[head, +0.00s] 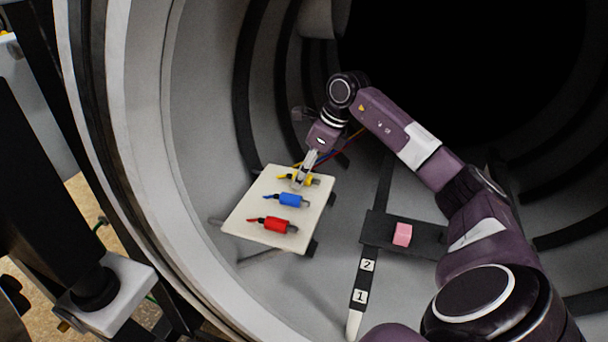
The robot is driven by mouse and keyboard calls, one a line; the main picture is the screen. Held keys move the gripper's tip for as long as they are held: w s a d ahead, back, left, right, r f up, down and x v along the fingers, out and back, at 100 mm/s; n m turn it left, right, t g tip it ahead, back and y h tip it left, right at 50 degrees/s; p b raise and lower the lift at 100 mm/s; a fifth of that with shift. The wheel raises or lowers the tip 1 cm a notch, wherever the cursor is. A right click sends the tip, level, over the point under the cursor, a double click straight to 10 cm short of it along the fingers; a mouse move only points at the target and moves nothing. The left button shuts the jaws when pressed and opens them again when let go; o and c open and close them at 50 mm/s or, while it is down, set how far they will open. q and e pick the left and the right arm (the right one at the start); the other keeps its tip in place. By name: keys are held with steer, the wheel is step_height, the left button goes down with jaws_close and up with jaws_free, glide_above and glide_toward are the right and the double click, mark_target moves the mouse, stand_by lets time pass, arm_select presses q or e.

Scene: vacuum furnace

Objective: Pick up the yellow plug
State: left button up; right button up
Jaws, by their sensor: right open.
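The yellow plug (313,181) lies at the far end of a white board (242,221) inside the furnace chamber. My right gripper (298,184) is open and points down right over the yellow plug, hiding part of it. I cannot tell whether the fingers touch the plug. My left gripper is not in view.
A blue plug (288,200) and a red plug (273,224) lie nearer on the same board. A pink cube (402,235) sits on a dark plate (432,240) to the right. Number labels mark a dark strip (373,252). The curved chamber wall (195,80) rises left of the board.

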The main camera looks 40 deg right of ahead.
steer(key=shift+a, duration=0.1)
steer(key=shift+c, duration=0.3)
jaws_close()
